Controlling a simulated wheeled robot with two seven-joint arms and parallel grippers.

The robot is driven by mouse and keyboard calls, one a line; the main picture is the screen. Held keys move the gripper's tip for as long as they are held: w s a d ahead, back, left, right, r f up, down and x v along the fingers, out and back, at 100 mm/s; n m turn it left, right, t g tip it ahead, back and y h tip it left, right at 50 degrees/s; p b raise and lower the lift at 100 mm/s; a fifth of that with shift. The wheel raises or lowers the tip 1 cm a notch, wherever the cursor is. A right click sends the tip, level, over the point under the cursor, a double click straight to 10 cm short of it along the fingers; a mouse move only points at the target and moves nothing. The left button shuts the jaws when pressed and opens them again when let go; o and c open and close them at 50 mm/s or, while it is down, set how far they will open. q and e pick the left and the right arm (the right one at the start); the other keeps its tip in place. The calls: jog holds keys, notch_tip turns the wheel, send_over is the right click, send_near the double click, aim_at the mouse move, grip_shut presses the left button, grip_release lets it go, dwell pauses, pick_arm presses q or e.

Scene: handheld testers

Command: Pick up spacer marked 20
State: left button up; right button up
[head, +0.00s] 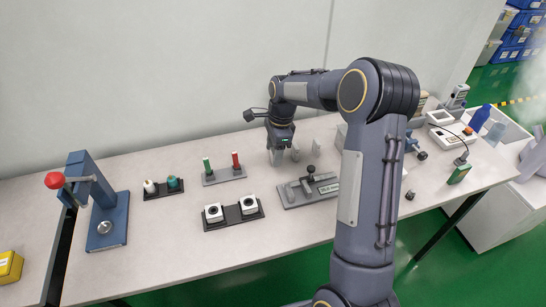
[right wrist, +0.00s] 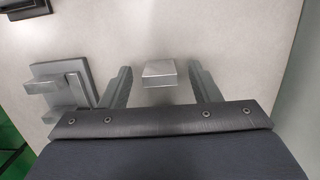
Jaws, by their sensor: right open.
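A small silver-grey metal block (right wrist: 159,73), which looks like a spacer, stands on the table in the right wrist view. No marking can be read on it. My right gripper (right wrist: 162,84) is open, with one finger on each side of the block and a gap on both sides. The block cannot be made out clearly there. My left gripper is not in view.
A grey clamp fixture (head: 291,196) is close to the right gripper; a grey fixture part (right wrist: 50,71) also shows left of the fingers. A stand with red and green pins (head: 226,177), a black tray with two white blocks (head: 236,222) and a blue press (head: 105,240) stand farther left.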

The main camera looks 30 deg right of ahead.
jog(key=shift+c, duration=0.3)
jog(key=c, duration=1)
